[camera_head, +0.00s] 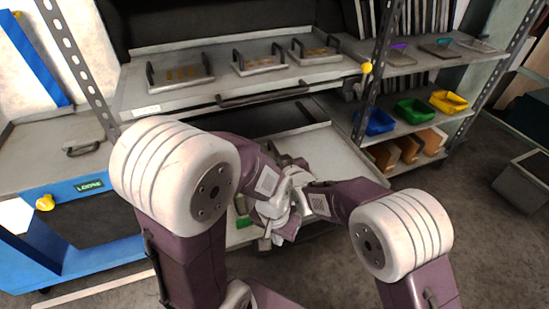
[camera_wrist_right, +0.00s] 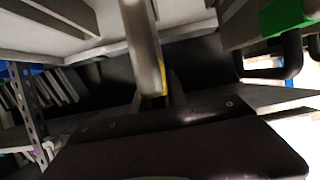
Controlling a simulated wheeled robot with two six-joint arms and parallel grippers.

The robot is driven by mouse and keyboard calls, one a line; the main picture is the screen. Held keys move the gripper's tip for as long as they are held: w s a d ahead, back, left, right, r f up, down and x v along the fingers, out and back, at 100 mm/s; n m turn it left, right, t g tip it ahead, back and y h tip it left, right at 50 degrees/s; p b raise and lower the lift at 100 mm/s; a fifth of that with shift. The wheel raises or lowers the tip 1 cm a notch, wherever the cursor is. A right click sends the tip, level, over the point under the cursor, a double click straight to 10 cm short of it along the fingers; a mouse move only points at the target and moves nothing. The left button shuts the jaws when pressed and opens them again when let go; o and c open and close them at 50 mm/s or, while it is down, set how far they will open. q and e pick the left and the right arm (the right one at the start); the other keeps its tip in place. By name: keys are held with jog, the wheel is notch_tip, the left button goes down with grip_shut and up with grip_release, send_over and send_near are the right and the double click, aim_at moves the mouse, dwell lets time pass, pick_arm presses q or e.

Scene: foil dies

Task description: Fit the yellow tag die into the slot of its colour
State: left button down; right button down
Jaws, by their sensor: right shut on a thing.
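My right gripper (camera_wrist_right: 160,100) is shut on a grey, plate-like piece with a yellow strip, which I take to be the yellow tag die (camera_wrist_right: 143,45). It stands up from between the fingers in the right wrist view. In the head view my right gripper (camera_head: 292,182) is in the middle, over the pulled-out drawer, and the die cannot be made out there. My left gripper (camera_head: 266,238) is just below it, close to it; its fingers are too small and overlapped to read. I cannot make out a yellow slot.
Three handled plates (camera_head: 180,75) stand on the grey bench top. A green tag (camera_head: 244,222) shows beside my left gripper; a green-tagged handled piece (camera_wrist_right: 288,18) is at the right wrist view's upper right.

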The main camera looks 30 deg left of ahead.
jog(key=shift+f+b, duration=0.35)
jog(key=shift+f, duration=0.95)
jog(key=shift+f, duration=0.15)
jog(key=c, duration=1.3)
grip_release()
jog(key=shift+f, duration=0.15)
